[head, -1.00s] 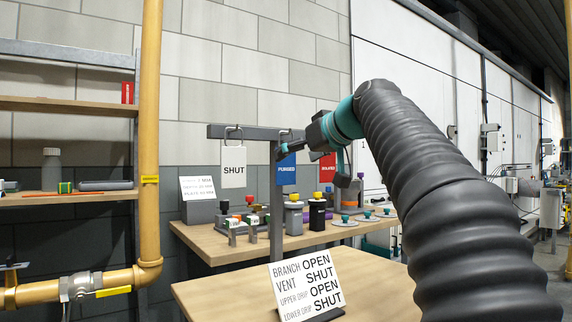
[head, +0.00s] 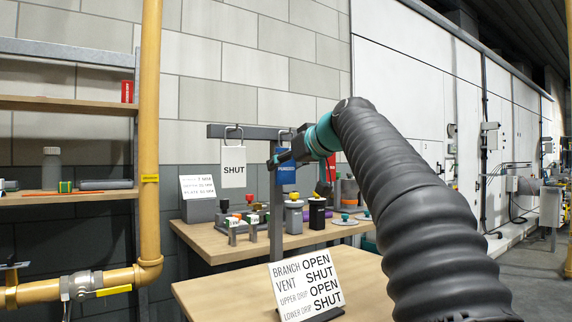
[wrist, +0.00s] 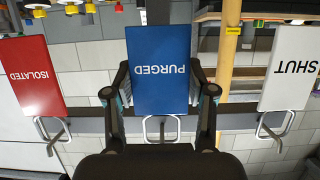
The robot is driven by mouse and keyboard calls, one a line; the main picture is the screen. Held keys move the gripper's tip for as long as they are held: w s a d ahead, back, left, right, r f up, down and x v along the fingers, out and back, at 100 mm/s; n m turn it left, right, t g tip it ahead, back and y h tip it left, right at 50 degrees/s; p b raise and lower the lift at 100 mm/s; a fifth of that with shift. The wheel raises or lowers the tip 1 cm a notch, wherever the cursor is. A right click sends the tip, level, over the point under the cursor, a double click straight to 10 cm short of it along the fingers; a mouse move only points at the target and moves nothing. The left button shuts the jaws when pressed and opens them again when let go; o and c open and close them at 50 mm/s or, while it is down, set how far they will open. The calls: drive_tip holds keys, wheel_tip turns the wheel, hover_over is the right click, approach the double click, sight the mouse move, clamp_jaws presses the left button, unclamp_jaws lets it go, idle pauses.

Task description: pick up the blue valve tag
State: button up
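The blue valve tag marked PURGED (head: 286,174) hangs from a grey rail, between a white SHUT tag (head: 233,166) and a red ISOLATED tag (wrist: 36,75). The blue tag also shows in the middle of the wrist view (wrist: 158,70), which is upside down, with its wire hook below it. My gripper (wrist: 160,85) is open, with one finger by each side edge of the blue tag. I cannot tell whether either finger touches it. In the head view my gripper (head: 279,158) covers part of the blue tag, and my arm hides most of the red tag.
The rail (head: 258,132) stands on a post at a wooden bench (head: 205,293). A sign of valve states (head: 306,284) stands in front. A second bench behind holds several knobs and fittings. A yellow pipe (head: 150,120) and shelves are at the left.

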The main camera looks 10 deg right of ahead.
idle(0.3)
drive_tip(key=shift+r+p, duration=0.3)
drive_tip(key=shift+r, duration=0.25)
drive_tip(key=s+d+b, duration=0.1)
drive_tip(key=s+d, duration=0.2)
drive_tip(key=s, duration=0.5)
drive_tip(key=s+d+b, duration=0.2)
drive_tip(key=s+d, duration=0.2)
drive_tip(key=s, duration=0.4)
drive_tip(key=shift+s+r+b, duration=0.2)
drive_tip(key=shift+s+b, duration=0.1)
drive_tip(key=shift+s, duration=0.05)
